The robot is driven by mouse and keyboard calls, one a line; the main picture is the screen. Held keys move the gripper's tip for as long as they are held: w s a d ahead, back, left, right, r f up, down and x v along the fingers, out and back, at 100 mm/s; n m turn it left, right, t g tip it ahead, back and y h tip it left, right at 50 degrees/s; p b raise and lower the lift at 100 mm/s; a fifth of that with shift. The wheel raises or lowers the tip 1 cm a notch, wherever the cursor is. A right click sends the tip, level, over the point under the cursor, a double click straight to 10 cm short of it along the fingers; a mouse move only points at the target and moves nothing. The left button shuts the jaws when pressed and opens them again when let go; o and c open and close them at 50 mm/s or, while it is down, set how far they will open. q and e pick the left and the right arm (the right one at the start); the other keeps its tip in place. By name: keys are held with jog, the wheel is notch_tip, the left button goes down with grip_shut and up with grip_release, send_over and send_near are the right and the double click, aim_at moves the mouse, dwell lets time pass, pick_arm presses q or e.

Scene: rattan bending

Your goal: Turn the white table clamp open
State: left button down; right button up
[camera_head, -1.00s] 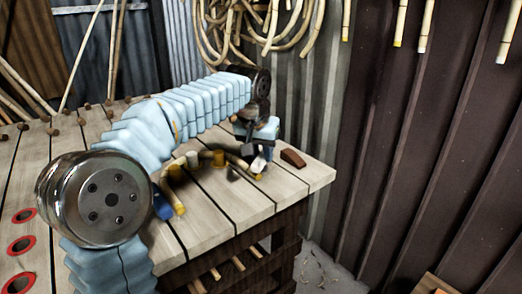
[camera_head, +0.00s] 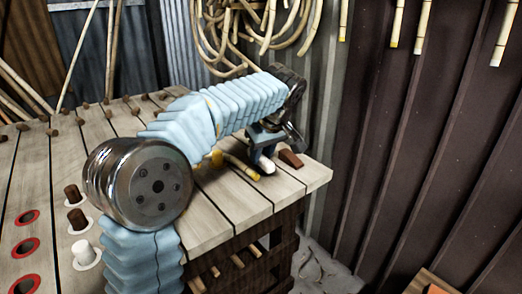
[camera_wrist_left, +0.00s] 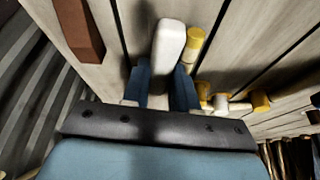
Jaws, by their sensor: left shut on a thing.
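The white table clamp (camera_head: 266,166) is at the far right corner of the table, partly hidden by my gripper. In the left wrist view, the white clamp (camera_wrist_left: 170,42) is a rounded white bar whose near end lies between the blue fingers. My left gripper (camera_wrist_left: 162,88) is shut on it. In the head view, my left gripper (camera_head: 262,152) reaches down onto the clamp from the end of my arm. My right gripper is in neither view.
A brown wedge-shaped block (camera_head: 290,158) lies just right of the clamp. A yellow-tipped rattan piece (camera_head: 243,168) lies left of it. The wooden table (camera_head: 235,208) ends close by on the right. White and brown pegs stand nearer, at the left.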

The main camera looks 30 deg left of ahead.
pick_arm(q)
jog(key=shift+n+g, duration=0.3)
jog(key=shift+n, duration=0.6)
jog(key=c, duration=0.9)
grip_release()
jog(key=shift+r, duration=0.1)
jog(key=v, duration=1.3)
jog(key=shift+d+r+p, duration=0.25)
jog(key=shift+d+p, duration=0.05)
jog(key=shift+p, duration=0.1)
